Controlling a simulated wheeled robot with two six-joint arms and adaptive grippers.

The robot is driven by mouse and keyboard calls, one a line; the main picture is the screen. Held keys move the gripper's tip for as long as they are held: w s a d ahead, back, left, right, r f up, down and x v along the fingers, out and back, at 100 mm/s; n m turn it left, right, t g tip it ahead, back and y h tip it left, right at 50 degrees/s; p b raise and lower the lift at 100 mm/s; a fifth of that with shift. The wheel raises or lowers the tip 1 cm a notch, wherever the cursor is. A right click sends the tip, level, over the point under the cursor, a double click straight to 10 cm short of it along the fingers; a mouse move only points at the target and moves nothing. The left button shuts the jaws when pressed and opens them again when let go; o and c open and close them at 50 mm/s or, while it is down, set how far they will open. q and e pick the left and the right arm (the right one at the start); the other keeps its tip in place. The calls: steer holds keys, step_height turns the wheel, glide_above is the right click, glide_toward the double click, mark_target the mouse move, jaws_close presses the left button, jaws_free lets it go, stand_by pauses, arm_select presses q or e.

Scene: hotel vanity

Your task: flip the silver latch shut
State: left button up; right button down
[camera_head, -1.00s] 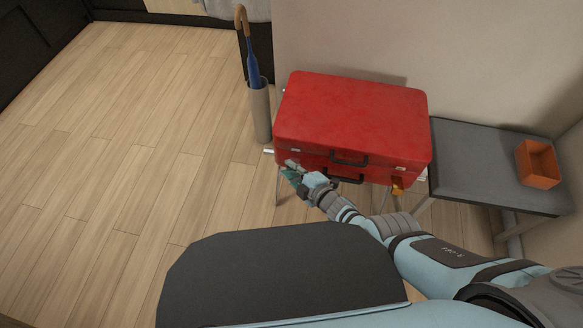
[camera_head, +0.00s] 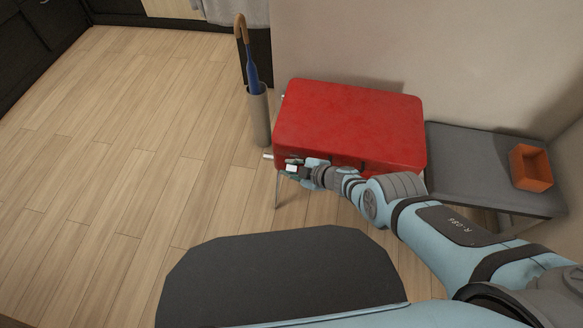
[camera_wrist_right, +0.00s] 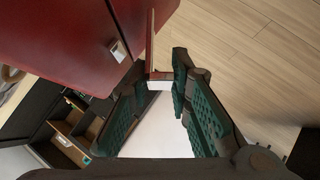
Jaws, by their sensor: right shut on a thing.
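The red suitcase (camera_head: 350,120) lies flat with its front facing me. My right gripper (camera_head: 291,171) is at the left part of its front. In the right wrist view its teal-padded fingers (camera_wrist_right: 160,90) stand apart around a small pale block (camera_wrist_right: 159,84), which looks like the flap of the silver latch. The block also shows at the gripper in the head view (camera_head: 291,168). A small silver plate (camera_wrist_right: 119,50) sits on the suitcase's red side, apart from the fingers. The suitcase handles are mostly hidden behind my right arm. My left gripper is not in view.
A grey bench (camera_head: 475,170) with an orange box (camera_head: 531,167) stands to the right. An umbrella (camera_head: 248,60) stands in a holder (camera_head: 258,115) at the suitcase's left. The wall is close behind. The wooden floor (camera_head: 130,150) at left is clear.

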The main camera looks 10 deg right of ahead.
steer(key=shift+s+f, duration=0.1)
steer(key=c, duration=1.5)
jaws_free()
steer(key=shift+o, duration=0.2)
